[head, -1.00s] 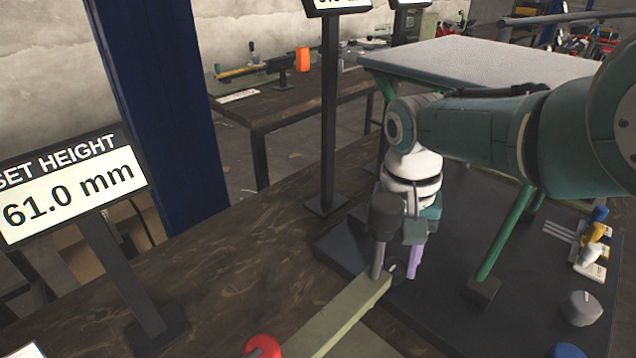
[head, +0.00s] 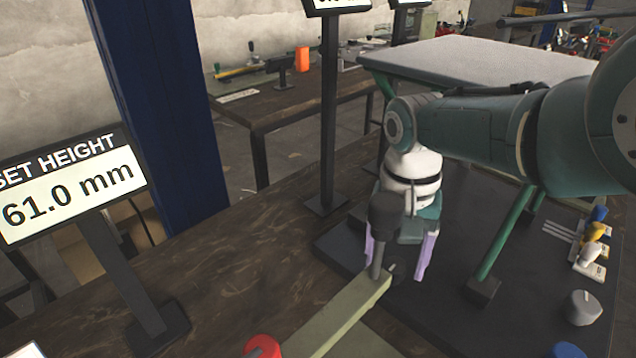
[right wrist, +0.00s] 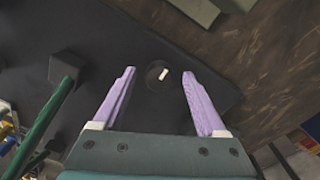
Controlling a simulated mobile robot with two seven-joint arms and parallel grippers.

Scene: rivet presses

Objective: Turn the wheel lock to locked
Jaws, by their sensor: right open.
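A small round dark knob with a white pointer mark (right wrist: 158,75), which looks like the wheel lock, sits on a dark base plate. It lies between and beyond the spread fingers of my right gripper (right wrist: 158,90) in the right wrist view. In the head view my right gripper (head: 397,262) points down over the plate, open with nothing between its fingers. A pale green bar (head: 345,312) with an upright grey post and dark grip (head: 385,214) stands in front of it and partly hides it. The knob is mostly hidden there. My left gripper is not in view.
A green leg (head: 505,235) of the grey-topped stand (head: 470,62) rises right of the gripper. A grey knob (head: 582,308) and several coloured levers (head: 597,235) are at the right. A red knob (head: 263,346) and a height display (head: 70,190) are at the left.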

